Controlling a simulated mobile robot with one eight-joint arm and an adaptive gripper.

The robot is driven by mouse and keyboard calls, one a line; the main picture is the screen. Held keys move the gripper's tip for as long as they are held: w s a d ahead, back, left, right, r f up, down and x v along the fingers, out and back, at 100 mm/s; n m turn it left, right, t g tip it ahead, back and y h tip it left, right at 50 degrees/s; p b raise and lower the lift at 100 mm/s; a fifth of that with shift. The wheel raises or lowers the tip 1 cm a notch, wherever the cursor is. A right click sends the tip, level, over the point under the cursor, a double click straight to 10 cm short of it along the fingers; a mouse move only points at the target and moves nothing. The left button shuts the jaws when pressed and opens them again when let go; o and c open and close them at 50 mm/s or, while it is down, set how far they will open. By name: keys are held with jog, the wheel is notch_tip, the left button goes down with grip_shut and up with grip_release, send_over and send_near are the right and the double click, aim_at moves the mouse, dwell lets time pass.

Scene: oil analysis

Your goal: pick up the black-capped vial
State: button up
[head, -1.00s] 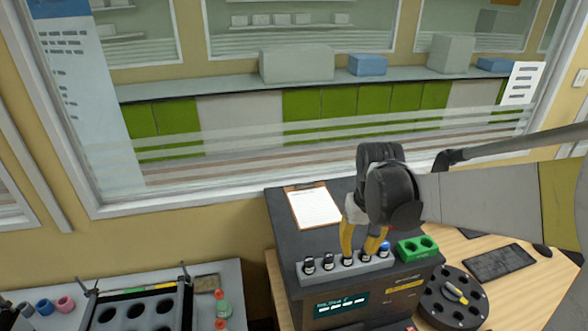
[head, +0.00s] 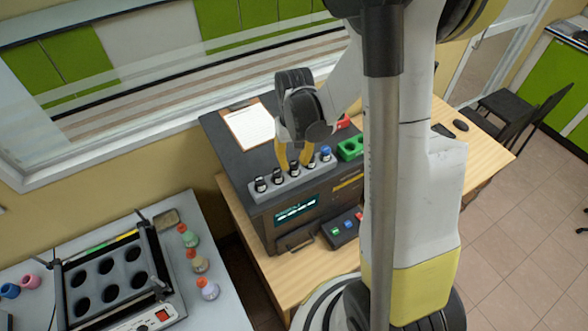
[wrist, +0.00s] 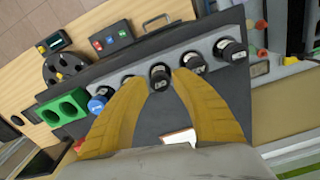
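Several black-capped vials stand in a row in a grey rack on top of the dark analyser; a blue-capped vial (head: 326,153) stands at the right end. My gripper (head: 294,166) points down over the row with its yellow fingers apart. In the wrist view my gripper (wrist: 160,80) is open, and one black-capped vial (wrist: 160,76) shows between the fingertips. I cannot tell whether either finger touches it. Another black-capped vial (wrist: 194,63) stands just beside the right finger, and one by the left finger is partly hidden.
A green two-hole block (head: 351,148) sits right of the rack. A clipboard (head: 248,127) lies behind it on the analyser (head: 225,140). A side table at left holds a black six-hole rack (head: 92,262) and small bottles. My own arm blocks part of the right side.

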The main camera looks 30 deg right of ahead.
jog(key=shift+w+f, duration=0.1)
jog(key=shift+f, duration=0.6)
grip_shut()
jog(key=shift+r, duration=0.15)
